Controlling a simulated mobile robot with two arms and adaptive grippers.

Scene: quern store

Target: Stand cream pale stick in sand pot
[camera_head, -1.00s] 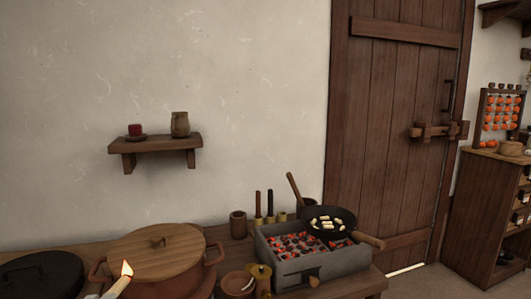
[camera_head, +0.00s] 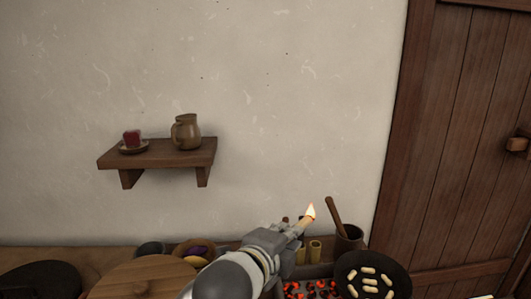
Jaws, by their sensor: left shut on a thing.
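My left gripper (camera_head: 293,233) is shut on a pale stick (camera_head: 305,222), which burns with a small flame at its upper end. The stick leans up to the right, in front of the wall and above the back of the counter. Its lower part is hidden in the gripper. I cannot tell which vessel is the sand pot; no sand shows clearly. A dark pot (camera_head: 349,241) with a wooden handle standing in it is to the right of the gripper. My right gripper is not in view.
Yellowish holders (camera_head: 315,251) stand just below the flame. A brazier of glowing coals (camera_head: 318,291) and a black pan (camera_head: 350,268) with pale pieces are at the front right. A wall shelf (camera_head: 170,156) holds a jug (camera_head: 187,132).

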